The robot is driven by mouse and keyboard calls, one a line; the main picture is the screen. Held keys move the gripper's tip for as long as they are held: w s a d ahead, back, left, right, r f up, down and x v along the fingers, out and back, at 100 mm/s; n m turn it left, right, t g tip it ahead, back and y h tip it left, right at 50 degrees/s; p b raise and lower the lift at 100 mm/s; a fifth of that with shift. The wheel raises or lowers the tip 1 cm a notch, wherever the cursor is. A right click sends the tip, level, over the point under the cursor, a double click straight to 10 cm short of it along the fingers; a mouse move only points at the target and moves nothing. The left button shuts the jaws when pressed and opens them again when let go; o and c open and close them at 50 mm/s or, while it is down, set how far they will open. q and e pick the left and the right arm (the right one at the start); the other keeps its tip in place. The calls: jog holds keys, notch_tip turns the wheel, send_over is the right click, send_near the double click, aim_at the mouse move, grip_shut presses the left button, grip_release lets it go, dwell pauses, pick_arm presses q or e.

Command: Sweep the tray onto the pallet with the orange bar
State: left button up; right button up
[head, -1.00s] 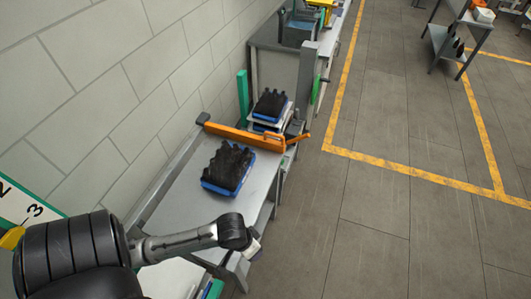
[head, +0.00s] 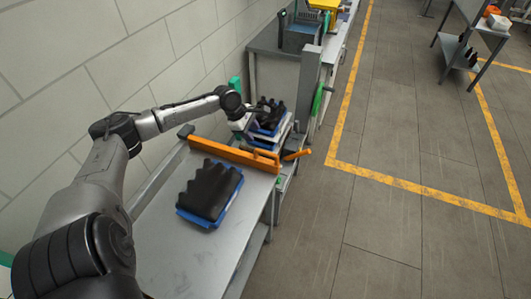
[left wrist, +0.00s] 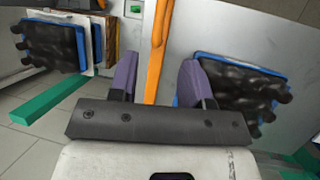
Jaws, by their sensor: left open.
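The blue tray (head: 192,217) with dark bottles lies on the grey table, on the near side of the orange bar (head: 222,154). The bar stands across the table's far end. Beyond it, another blue tray of dark bottles tops the stack (head: 287,138) where the pallet is; the pallet itself is hard to make out. My left gripper (head: 260,138) is open above the bar's right part. In the left wrist view, the bar (left wrist: 157,45) runs between the open purple fingers (left wrist: 158,68). The table tray (left wrist: 203,60) is to the right, the stacked tray (left wrist: 82,45) to the left. My right gripper is out of view.
A wall runs along the table's left side. A green post (head: 235,87) stands by the stack. A grey cabinet (head: 275,78) stands behind.

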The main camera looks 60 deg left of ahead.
aim_at(267, 152)
pick_arm(q)
jog(key=x, duration=1.2)
jog(key=shift+d+f+b, duration=0.1)
jog(key=shift+d+b, duration=0.05)
jog(key=shift+b, duration=0.15)
jog(key=shift+c, duration=0.2)
grip_shut()
